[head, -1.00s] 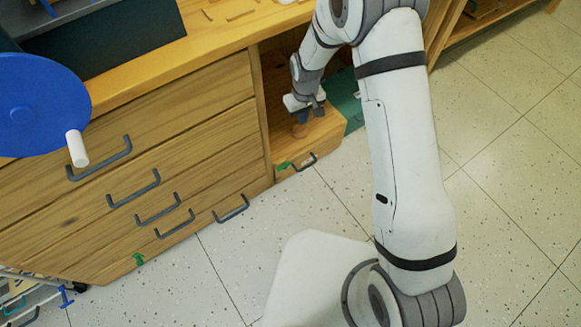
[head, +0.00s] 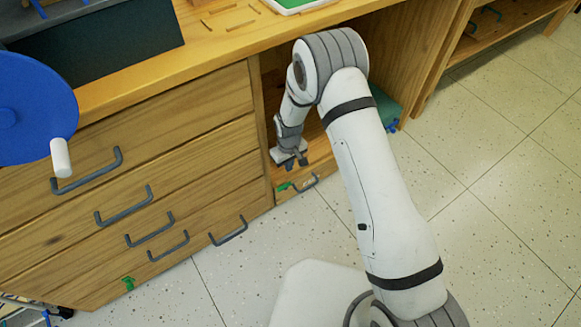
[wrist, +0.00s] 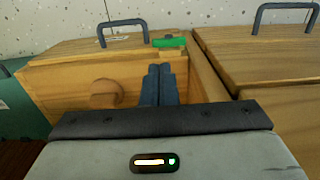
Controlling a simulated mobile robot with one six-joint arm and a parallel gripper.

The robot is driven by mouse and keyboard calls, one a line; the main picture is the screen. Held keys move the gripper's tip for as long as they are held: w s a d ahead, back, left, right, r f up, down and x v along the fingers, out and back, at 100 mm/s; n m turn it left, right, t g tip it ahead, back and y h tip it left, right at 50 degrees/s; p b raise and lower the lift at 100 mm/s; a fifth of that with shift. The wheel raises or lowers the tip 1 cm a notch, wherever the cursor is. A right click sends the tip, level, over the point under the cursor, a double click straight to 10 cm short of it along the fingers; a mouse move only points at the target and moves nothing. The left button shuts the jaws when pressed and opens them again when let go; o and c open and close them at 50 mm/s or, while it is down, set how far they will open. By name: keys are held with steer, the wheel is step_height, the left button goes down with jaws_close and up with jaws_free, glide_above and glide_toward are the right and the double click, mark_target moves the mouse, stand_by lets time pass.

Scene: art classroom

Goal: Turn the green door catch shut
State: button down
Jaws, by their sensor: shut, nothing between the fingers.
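The green door catch (head: 283,187) is a small bar at the low left of the open cabinet bay, beside a grey handle (head: 305,183). In the wrist view the catch (wrist: 169,42) lies crosswise near the corner of a wooden panel (wrist: 60,80) that bears a round wooden knob (wrist: 105,93). My gripper (head: 302,161) is shut and empty, pointing down inside the bay just above the catch. In the wrist view my gripper's fingertips (wrist: 160,70) show just short of the catch, with no clear contact. I cannot tell whether the catch spans the panel's joint.
Wooden drawers (head: 150,165) with grey handles stand left of the bay, with another green piece (head: 128,283) low down. A teal box (head: 386,105) is at the bay's right. A blue disc (head: 30,115) is at the left. The speckled floor (head: 490,200) at right is clear.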

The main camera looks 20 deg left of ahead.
mark_target(289, 185)
step_height(289, 185, down, 11)
steer(key=b, duration=0.4)
steer(key=shift+r, duration=0.1)
stand_by(0.4)
steer(key=shift+w+d, duration=0.1)
